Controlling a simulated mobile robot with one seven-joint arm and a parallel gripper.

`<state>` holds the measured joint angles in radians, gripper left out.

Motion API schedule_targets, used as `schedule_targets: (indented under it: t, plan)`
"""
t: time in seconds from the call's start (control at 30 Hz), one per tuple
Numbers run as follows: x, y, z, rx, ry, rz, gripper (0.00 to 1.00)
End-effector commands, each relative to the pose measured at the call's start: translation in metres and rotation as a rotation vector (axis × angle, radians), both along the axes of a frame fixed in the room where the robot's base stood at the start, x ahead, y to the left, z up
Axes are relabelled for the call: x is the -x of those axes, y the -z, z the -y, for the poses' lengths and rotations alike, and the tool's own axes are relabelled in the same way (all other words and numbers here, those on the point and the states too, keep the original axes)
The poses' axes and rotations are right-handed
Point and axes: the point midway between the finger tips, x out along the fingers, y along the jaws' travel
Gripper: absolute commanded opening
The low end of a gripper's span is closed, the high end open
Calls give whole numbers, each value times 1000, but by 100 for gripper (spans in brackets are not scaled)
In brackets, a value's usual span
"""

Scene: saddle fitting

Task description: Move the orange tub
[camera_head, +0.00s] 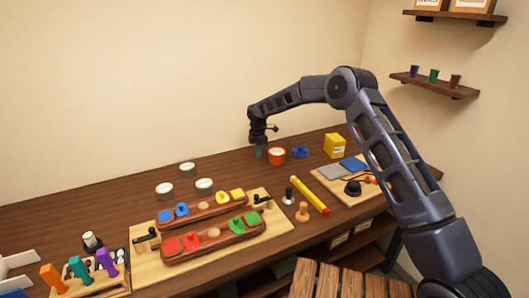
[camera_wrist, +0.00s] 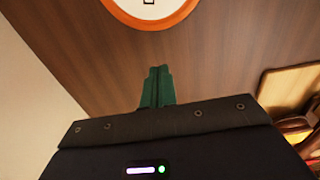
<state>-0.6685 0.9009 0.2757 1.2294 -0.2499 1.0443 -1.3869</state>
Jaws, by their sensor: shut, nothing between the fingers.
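The orange tub (camera_head: 277,157) stands on the wooden workbench towards the back, with a pale top. In the wrist view its round orange rim (camera_wrist: 187,14) and white inside show at the top edge, partly cut off. My gripper (camera_head: 259,153) points down just left of the tub, above the bench. Its green fingers (camera_wrist: 157,86) are together and empty in the wrist view. The fingers appear apart from the tub.
A blue ring-like item (camera_head: 300,152) lies right of the tub, and a yellow box (camera_head: 334,146) stands farther right. White-topped tubs (camera_head: 204,186) stand to the left. A red-and-yellow stick (camera_head: 310,195) and a board with coloured blocks (camera_head: 281,215) lie in front. Bench left of my gripper is bare.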

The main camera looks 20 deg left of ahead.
Motion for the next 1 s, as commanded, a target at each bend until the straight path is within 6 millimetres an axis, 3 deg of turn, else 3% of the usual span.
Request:
schedule_targets:
  t: [0.2,0.4,0.6,0.83,1.0]
  plan:
    - [-1,-46,0,-2,2,2,0]
    - [0,-79,0,-1,1,1,0]
    - [0,-97,0,-1,1,1,0]
    - [-1,-104,3,-1,10,2,0]
    - [-6,-133,33,-5,87,22,0]
